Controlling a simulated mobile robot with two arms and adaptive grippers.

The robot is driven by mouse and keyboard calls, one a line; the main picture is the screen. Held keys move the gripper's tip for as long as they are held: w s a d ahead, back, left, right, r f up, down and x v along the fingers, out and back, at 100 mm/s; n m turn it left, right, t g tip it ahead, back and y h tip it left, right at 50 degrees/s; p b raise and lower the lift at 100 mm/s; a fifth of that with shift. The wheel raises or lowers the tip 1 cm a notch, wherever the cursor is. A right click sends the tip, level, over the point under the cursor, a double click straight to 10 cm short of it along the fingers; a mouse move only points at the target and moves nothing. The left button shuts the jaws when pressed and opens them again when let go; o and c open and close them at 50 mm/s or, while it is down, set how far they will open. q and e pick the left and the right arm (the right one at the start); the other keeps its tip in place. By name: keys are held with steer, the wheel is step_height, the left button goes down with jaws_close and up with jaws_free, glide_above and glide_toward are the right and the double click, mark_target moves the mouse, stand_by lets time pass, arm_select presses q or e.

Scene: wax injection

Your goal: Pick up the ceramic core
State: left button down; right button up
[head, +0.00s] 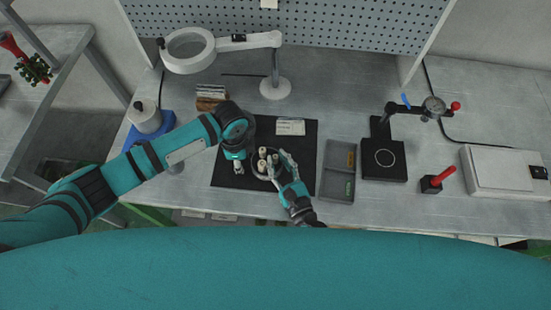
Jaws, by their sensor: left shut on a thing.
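A dark round bowl (254,171) stands on the black mat (302,148) and holds several pale cylindrical pieces (262,164), which look like ceramic cores. My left gripper (238,167) points down just left of the bowl, shut on a small pale piece that looks like a ceramic core. Its fingers hide most of that piece. My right gripper (283,170) is at the bowl's right side, close to the cylinders. Its fingers overlap the bowl's rim, and I cannot tell whether they grip anything.
A grey divided tray (338,187) lies right of the mat, with a black-based gauge stand (383,172) beyond it. A white card (291,127) lies at the mat's back.

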jaws_close()
steer(key=shift+r, duration=0.1)
step_height(320, 180, up, 10)
stand_by(0.4)
arm_select(q)
steer(key=c, duration=1)
jaws_free()
steer(key=shift+o, duration=0.2)
step_height(320, 180, up, 12)
